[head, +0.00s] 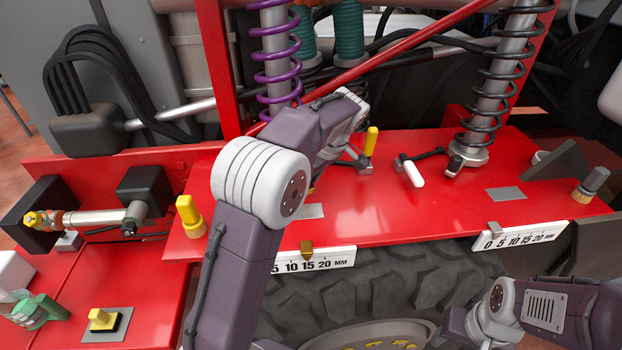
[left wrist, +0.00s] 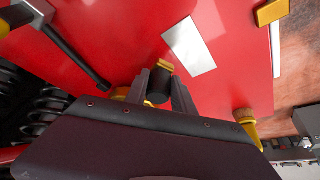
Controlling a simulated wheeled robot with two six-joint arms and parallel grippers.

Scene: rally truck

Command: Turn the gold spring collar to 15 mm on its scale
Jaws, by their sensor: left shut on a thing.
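My left gripper (left wrist: 160,84) is shut on a dark cylinder with a gold tip (left wrist: 165,67) in the left wrist view. It seems to be the handle of the gold spring collar (left wrist: 121,92), partly hidden behind my gripper body. In the head view my left arm covers these fingers and the foot of the purple spring (head: 275,65); only a sliver of gold (head: 311,191) shows. A gold pointer (head: 306,250) stands at the white scale (head: 335,259), between 10 and 15, closer to 15. My right arm is at the lower right; its fingers are out of view.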

